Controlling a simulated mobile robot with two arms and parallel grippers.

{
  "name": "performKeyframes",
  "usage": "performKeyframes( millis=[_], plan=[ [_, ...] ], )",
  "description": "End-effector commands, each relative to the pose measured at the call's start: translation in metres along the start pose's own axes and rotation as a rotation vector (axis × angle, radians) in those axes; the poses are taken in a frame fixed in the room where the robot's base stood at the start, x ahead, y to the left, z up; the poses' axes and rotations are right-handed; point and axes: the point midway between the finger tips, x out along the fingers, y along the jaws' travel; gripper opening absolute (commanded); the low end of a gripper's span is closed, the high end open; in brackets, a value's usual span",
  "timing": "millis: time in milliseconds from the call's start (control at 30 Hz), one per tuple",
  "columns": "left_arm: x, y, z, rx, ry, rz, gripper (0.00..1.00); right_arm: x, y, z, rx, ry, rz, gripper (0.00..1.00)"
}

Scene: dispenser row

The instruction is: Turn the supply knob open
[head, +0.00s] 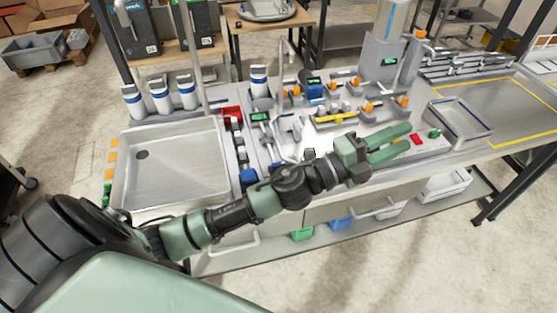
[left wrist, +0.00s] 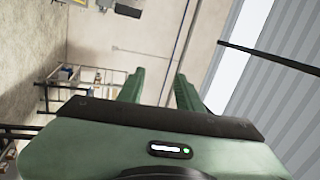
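My left arm reaches in from the left in the head view, and its green gripper (head: 405,137) hangs over the front right part of the bench. Its two fingers are apart with nothing between them; the left wrist view also shows the gap between the fingers (left wrist: 158,88). Several small orange knobs or handles (head: 403,101) stand on the dispenser row behind the gripper, apart from it. I cannot tell which part is the supply knob. The left wrist view shows no knob, only walls and distant shelving. My right gripper is not in view.
A steel sink (head: 185,185) fills the bench's left side, with white and blue bottles (head: 160,97) behind it. A red button (head: 416,139) and a green one (head: 434,133) sit near the fingertips. A metal tray (head: 460,124) stands to the right. A yellow-outlined area lies beyond it, mostly clear.

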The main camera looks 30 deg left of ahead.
Motion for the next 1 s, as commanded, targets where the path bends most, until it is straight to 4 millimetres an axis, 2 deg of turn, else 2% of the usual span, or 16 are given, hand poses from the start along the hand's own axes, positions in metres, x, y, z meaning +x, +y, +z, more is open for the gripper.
performKeyframes(
  millis=[67,133,200,267,367,467,533,600,700,833,933,1000],
  plan=[
    [0.011,-0.001,-0.031,0.21,0.224,0.022,0.35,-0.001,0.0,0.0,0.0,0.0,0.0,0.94],
    [0.009,0.011,-0.053,0.381,0.416,0.07,0.35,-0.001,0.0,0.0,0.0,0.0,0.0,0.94],
    [-0.001,0.032,-0.062,0.55,0.598,0.145,0.35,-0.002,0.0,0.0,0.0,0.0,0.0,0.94],
    [-0.015,0.052,-0.059,0.687,0.747,0.234,0.35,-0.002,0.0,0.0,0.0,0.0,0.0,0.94],
    [-0.048,0.086,-0.028,0.894,0.97,0.431,0.35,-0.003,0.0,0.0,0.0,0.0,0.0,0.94],
    [-0.089,0.104,0.029,1.056,1.152,0.686,0.35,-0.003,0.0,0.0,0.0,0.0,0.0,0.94],
    [-0.12,0.104,0.075,1.13,1.247,0.879,0.35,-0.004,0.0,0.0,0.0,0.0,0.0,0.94],
    [-0.149,0.095,0.117,1.171,1.312,1.063,0.35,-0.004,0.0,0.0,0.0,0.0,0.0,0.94],
    [-0.182,0.075,0.163,1.187,1.361,1.276,0.35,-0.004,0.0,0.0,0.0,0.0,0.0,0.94],
    [-0.206,0.057,0.193,1.177,1.385,1.431,0.35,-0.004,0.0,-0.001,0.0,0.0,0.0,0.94],
    [-0.213,0.056,0.199,1.169,1.392,1.467,0.35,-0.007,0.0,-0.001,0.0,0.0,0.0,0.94],
    [-0.215,0.063,0.199,1.166,1.395,1.469,0.35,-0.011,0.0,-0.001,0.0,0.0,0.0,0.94]
  ],
)
